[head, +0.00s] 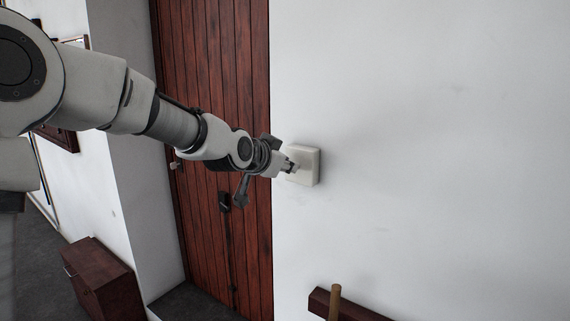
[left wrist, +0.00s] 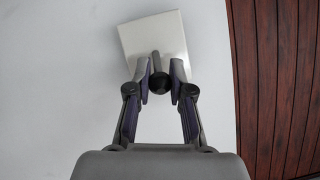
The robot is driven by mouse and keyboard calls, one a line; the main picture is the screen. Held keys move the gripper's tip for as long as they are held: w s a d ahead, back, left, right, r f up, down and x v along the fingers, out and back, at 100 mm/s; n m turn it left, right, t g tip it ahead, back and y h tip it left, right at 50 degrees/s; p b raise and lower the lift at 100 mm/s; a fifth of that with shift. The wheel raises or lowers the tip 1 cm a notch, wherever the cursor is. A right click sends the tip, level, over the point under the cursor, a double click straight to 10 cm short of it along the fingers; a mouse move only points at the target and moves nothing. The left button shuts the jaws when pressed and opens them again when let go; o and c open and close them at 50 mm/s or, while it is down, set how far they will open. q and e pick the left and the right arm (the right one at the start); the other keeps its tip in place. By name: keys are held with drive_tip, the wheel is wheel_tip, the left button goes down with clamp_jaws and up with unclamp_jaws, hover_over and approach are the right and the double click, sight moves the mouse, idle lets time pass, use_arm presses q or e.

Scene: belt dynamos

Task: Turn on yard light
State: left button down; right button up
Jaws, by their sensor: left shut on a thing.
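A cream-white square light switch box (head: 309,160) is fixed on the white wall to the right of the wooden door. It also shows in the left wrist view (left wrist: 153,35), tilted in the picture. A short grey lever with a dark round end (left wrist: 158,84) sticks out from it. My left gripper (head: 291,166) is at the front of the box. In the left wrist view its two fingers (left wrist: 161,76) stand on either side of the lever, shut on it. In the head view the gripper hides the lever. My right gripper is not in view.
A dark red cabinet (head: 100,280) stands at the lower left. A dark wooden ledge with a light wooden rod (head: 334,300) is below the switch. The wall on the right is bare.

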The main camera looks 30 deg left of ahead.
use_arm(q)
drive_tip(key=c, duration=1)
unclamp_jaws()
drive_tip(key=shift+w, duration=0.15)
wheel_tip(320, 180, up, 10)
drive_tip(key=shift+r, duration=0.1)
